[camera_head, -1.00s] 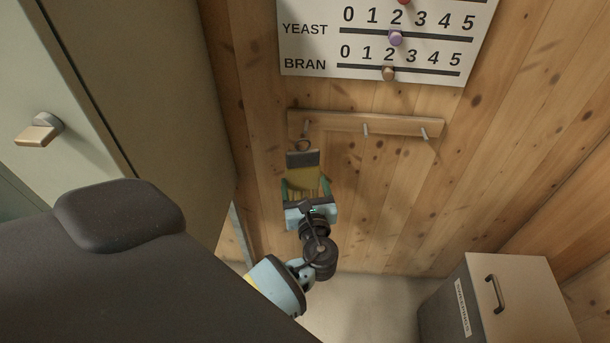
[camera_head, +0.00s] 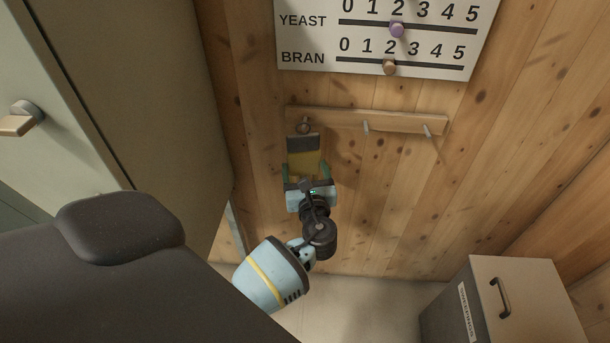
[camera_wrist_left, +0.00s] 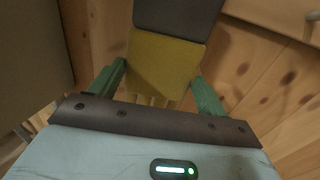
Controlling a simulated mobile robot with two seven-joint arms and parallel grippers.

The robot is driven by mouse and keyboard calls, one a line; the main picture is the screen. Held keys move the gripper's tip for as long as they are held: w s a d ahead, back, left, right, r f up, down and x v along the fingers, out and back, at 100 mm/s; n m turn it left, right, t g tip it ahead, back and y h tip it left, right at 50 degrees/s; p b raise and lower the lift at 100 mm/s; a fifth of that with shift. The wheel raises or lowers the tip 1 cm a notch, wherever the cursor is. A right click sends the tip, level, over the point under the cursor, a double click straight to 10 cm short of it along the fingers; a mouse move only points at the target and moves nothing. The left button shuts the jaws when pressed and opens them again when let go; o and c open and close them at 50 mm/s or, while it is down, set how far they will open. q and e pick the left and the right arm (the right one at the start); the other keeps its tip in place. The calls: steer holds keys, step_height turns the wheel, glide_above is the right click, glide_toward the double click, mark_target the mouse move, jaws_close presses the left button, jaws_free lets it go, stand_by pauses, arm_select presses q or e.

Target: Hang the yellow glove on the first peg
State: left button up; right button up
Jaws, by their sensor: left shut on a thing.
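The yellow glove (camera_head: 304,162) has a dark grey cuff with a loop at its top. My left gripper (camera_head: 307,172) is shut on the glove's yellow part, and the cuff points up toward the peg rail (camera_head: 400,121). The loop is at the first peg (camera_head: 304,127), at the left of the rail; I cannot tell whether it is around the peg or in front of it. In the left wrist view the glove (camera_wrist_left: 165,62) sits between the green fingers, cuff at the top. My right gripper is not in view.
The middle peg (camera_head: 366,127) and right peg (camera_head: 427,131) are bare. A board with sliders (camera_head: 385,40) hangs above the rail. A cabinet (camera_head: 150,90) stands close on the left. A lidded bin (camera_head: 515,300) stands at the lower right.

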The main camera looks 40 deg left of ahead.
mark_target(307, 169)
arm_select(q)
steer(key=shift+b+x, duration=0.4)
steer(key=shift+x, duration=0.5)
steer(key=shift+w+a+f, duration=0.15)
steer(key=shift+w+f, duration=0.3)
steer(key=shift+w, duration=0.15)
steer(key=o, duration=1)
steer(key=shift+o, duration=0.2)
steer(key=shift+f, duration=0.1)
steer(key=v, duration=0.7)
steer(key=shift+s+d, duration=0.25)
steer(key=shift+d, duration=0.1)
